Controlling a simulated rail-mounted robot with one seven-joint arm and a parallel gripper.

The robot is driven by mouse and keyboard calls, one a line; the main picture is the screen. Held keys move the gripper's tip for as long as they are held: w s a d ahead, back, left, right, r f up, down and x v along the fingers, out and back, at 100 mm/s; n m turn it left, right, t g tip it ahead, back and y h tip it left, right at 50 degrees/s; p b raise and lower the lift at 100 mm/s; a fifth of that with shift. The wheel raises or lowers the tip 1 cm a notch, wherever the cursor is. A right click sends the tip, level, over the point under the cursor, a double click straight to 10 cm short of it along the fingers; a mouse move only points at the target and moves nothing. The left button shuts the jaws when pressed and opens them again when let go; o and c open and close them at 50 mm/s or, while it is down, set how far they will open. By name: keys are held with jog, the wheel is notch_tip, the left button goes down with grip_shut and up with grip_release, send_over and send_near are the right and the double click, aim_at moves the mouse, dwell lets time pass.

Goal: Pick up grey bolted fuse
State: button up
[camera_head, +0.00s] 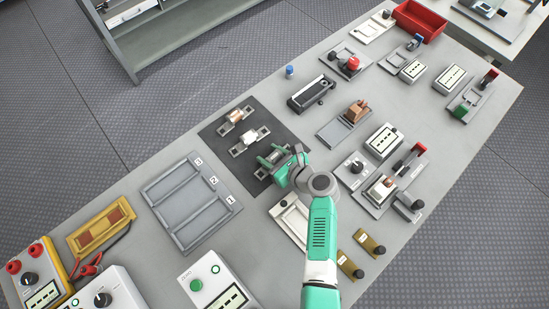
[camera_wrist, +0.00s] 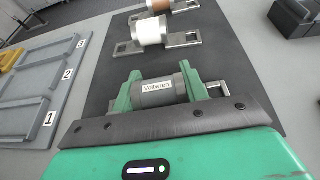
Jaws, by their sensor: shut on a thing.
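The grey bolted fuse (camera_wrist: 158,92) has a dark grey barrel with a "Voltwren" label and flat metal end tabs. It is at the near end of the black mat (camera_wrist: 98,85), and I cannot tell whether it touches the mat. My gripper (camera_wrist: 160,92), with green fingers, is shut on its barrel, one finger at each end. In the head view my gripper (camera_head: 272,158) covers most of the fuse. A white bolted fuse (camera_head: 249,139) and a copper-brown one (camera_head: 236,117) lie behind it on the mat.
A grey tray (camera_head: 160,187) with slots numbered 1, 2 and 3 lies left of the mat. A black device (camera_head: 311,93) stands behind it to the right. Several test fixtures and meters fill the right side. Bare table shows between the mat and tray.

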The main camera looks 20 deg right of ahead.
aim_at(271, 154)
jog(key=shift+r, duration=0.15)
notch_tip(271, 154, up, 10)
jog(key=p, duration=1)
jog(key=shift+p, duration=0.35)
